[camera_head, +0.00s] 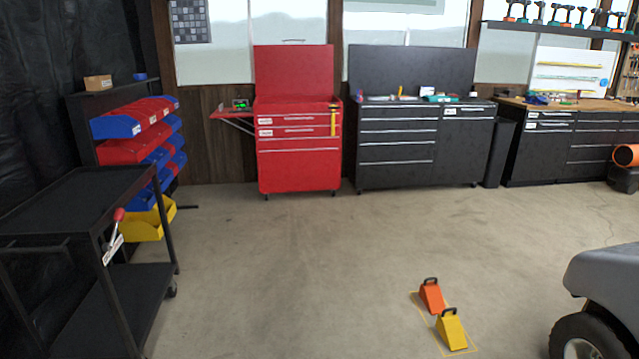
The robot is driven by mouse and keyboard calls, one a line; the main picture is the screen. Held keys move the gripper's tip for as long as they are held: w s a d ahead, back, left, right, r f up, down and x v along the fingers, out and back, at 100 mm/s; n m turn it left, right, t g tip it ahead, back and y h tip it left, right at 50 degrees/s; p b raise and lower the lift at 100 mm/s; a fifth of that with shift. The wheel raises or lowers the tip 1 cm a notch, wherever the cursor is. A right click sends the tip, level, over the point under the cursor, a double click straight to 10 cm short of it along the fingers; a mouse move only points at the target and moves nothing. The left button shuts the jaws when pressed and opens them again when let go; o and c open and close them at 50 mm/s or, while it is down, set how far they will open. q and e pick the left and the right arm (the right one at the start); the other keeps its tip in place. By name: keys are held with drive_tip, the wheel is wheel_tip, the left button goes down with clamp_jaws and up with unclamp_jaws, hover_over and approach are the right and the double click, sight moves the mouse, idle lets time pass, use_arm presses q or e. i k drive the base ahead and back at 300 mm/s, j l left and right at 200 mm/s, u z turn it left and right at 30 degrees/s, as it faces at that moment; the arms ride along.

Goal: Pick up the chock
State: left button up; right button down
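Two wedge-shaped chocks with dark handles on top stand on the floor at the lower right of the head view. The orange chock (431,297) is the farther one. The yellow chock (451,331) is nearer, slightly to its right. They stand in or at a thin yellow outline on the floor. I cannot tell which of the two the task means. Neither of my grippers is in view.
A cart (607,303) with a dark wheel stands right of the chocks. A black shelf trolley (80,200) stands at the left, by a rack of coloured bins (135,150). A red tool chest (298,165) and a black one (397,160) line the back. The middle floor is clear.

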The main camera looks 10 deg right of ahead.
sight(430, 293)
drive_tip(key=i+l+z, duration=0.2)
drive_tip(key=i, duration=0.35)
drive_tip(key=i+z, duration=0.25)
drive_tip(key=i, duration=0.35)
drive_tip(key=i+j+z, duration=0.2)
drive_tip(key=i, duration=0.35)
drive_tip(key=i+j+z, duration=0.2)
drive_tip(key=i, duration=1.65)
